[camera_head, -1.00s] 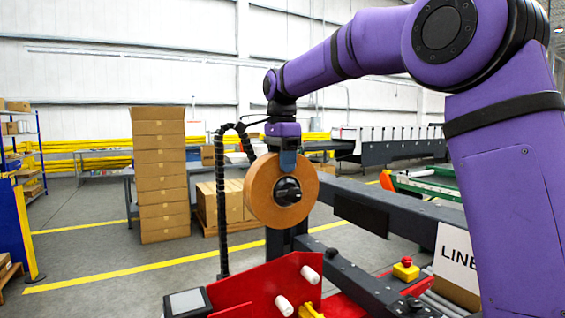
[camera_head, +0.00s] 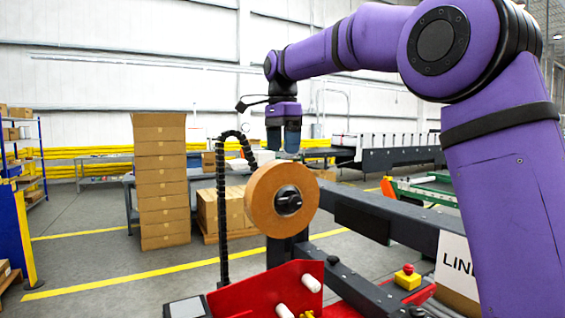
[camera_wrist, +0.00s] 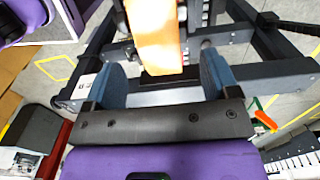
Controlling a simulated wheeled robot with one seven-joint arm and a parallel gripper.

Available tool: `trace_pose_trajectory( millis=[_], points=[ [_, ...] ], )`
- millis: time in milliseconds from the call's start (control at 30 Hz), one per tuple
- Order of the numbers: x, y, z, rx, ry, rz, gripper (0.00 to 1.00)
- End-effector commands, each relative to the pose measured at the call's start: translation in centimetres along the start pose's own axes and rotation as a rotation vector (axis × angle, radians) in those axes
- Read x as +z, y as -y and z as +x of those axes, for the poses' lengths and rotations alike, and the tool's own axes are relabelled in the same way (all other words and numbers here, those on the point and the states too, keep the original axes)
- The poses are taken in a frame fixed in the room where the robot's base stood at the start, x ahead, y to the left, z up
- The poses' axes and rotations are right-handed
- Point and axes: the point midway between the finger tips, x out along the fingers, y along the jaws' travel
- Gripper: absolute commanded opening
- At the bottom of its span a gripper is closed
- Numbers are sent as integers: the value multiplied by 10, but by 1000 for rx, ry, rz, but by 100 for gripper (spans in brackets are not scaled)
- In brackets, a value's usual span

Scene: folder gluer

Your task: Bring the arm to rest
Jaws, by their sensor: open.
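My purple arm reaches in from the right in the head view. My gripper (camera_head: 283,139) hangs from its end, fingers down, above and apart from a brown tape roll (camera_head: 262,212). The roll (camera_wrist: 155,35) shows there as an orange-brown strip beyond the fingertips.
A red machine part (camera_head: 265,290) with white rollers stands below the roll. A dark frame beam (camera_head: 400,225) runs to the right. A tall carton stack (camera_head: 161,185) stands behind left.

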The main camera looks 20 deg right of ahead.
Motion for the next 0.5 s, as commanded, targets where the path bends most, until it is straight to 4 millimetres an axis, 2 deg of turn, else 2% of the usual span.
trace_pose_trajectory(
  millis=[100,200,500],
  points=[
    [0,1,-21,-3,0,0,81],
    [0,1,-33,-2,0,-1,81],
    [0,-2,-47,-2,0,-5,81]
  ],
)
